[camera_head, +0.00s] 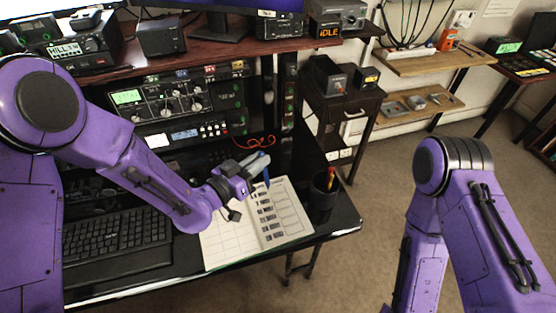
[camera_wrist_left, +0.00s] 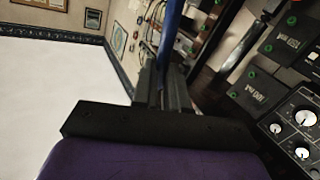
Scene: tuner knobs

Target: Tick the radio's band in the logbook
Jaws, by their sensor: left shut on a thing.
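My left gripper (camera_head: 258,163) is shut on a blue pen (camera_head: 267,180), which points down over the upper part of the open logbook (camera_head: 222,245). The pen also shows between the fingers in the left wrist view (camera_wrist_left: 170,35). I cannot tell whether its tip touches the page. The logbook lies on the desk, with a blank grid on its left page and dark printed rows on its right. The radio (camera_head: 172,103), with a lit green display and several knobs, stands behind on the rack. My right gripper is out of view.
A dark pen cup (camera_head: 322,200) with pens stands at the logbook's right, near the desk's edge. A black keyboard (camera_head: 115,240) lies to the left. Another unit (camera_head: 186,134) sits under the radio. Carpet (camera_head: 375,220) is open to the right.

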